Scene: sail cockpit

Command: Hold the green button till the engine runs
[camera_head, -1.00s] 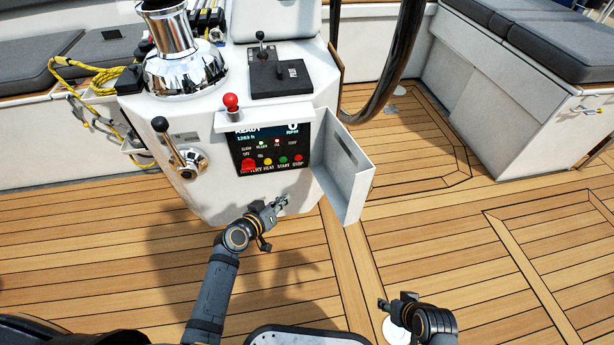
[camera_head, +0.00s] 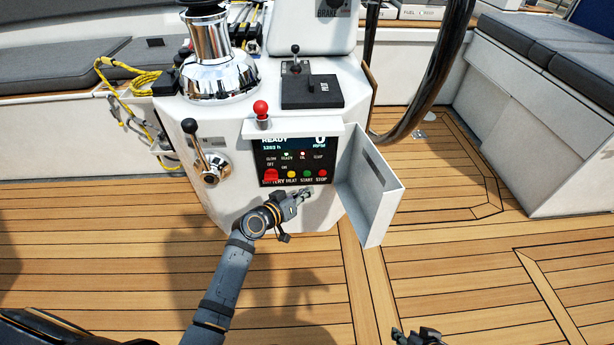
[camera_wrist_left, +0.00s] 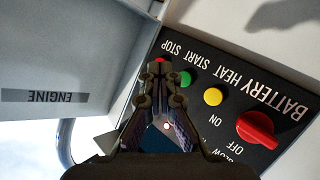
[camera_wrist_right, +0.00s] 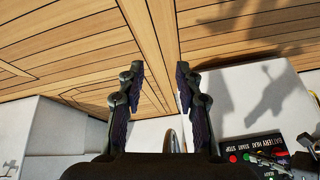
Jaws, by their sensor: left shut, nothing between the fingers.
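The green START button (camera_head: 307,173) is on the black engine panel (camera_head: 262,164), between the yellow HEAT button (camera_head: 291,174) and the red STOP button (camera_head: 323,173). The panel display reads READY and 0 RPM. My left gripper (camera_head: 307,190) is shut and empty just below the green button. In the left wrist view its fingertips (camera_wrist_left: 158,70) lie beside the green button (camera_wrist_left: 184,78), partly over the red STOP button (camera_wrist_left: 160,60); contact cannot be told. My right gripper (camera_head: 418,335) is at the bottom edge; in its wrist view its fingers (camera_wrist_right: 158,85) are apart and empty.
The panel's white door (camera_head: 370,195) stands open to the right, close to my left gripper. The teak deck (camera_head: 450,270) is clear.

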